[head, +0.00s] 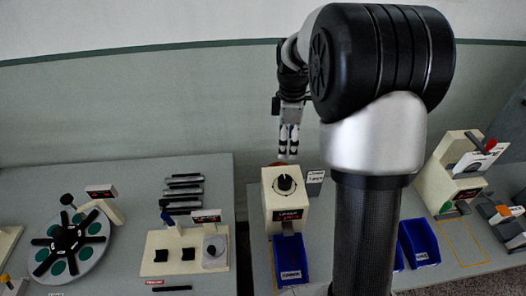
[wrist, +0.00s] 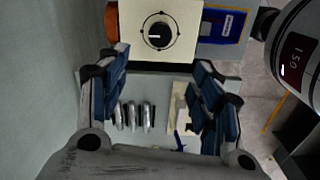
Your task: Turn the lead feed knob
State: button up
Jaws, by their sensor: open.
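A round black knob (head: 285,183) sits on the face of a cream box (head: 271,205) with a small dark display. In the wrist view the knob (wrist: 159,34) has a white pointer mark and a ring of marks around it. My gripper (head: 289,152) hangs above and behind the cream box in the head view. In the wrist view the gripper (wrist: 162,64) has its two blue-padded fingers wide apart, with nothing between them. The knob appears ahead of the fingertips, apart from them. I cannot read the box's display text.
A blue labelled bin (head: 290,262) stands in front of the cream box. To the left are a cream station with black switches (head: 172,254), several dark rods (head: 183,190) and a round turntable (head: 68,245). Another blue bin (head: 418,243) stands to the right, partly behind my arm.

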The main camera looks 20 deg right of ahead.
aim_at(284, 179)
notch_tip(284, 179, down, 18)
jog(key=b, duration=0.3)
jog(key=shift+d+r, duration=0.1)
jog(key=shift+r, duration=0.05)
jog(key=c, duration=1.1)
